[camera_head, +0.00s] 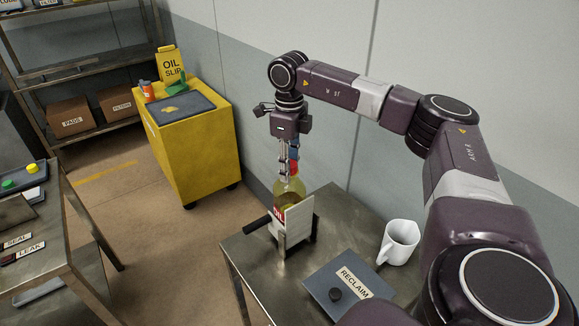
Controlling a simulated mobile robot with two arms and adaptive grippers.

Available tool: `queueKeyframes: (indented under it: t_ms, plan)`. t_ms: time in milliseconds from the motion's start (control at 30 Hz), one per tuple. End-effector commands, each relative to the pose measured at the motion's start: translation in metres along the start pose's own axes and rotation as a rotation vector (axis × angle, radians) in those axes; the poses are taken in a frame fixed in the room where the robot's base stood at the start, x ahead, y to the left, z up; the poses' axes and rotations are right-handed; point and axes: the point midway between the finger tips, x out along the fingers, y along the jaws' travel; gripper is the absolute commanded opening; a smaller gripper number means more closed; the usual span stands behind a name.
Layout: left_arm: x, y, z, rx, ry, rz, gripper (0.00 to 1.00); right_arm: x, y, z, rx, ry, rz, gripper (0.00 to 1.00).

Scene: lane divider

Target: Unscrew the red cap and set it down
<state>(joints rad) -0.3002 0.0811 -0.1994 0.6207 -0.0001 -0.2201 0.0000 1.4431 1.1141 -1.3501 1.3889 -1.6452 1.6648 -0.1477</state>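A bottle (289,190) with yellowish contents stands upright in a holder with a pale front plate (297,222) on the metal table. Something red, which looks like the red cap (294,168), shows at the top of the bottle. My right gripper (288,165) points straight down over the bottle's top, with its fingers at the red part. The fingers partly hide the cap, and I cannot tell whether they are closed on it. My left gripper is out of view.
A yellow cabinet (200,150) stands behind. Another bench (60,245) is at left, with floor between.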

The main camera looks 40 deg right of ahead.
Motion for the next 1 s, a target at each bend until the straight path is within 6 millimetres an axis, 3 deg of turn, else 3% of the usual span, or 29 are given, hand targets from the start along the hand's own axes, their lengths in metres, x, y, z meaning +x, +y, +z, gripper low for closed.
queueKeyframes:
  t_ms: [333,1000]
  plan:
    - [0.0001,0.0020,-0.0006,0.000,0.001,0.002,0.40,0.0004,0.0002,-0.0002,-0.082,0.001,0.001,0.15]
    - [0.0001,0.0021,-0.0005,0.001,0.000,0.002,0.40,-0.0010,-0.0002,-0.0001,-0.861,0.001,0.000,0.15]
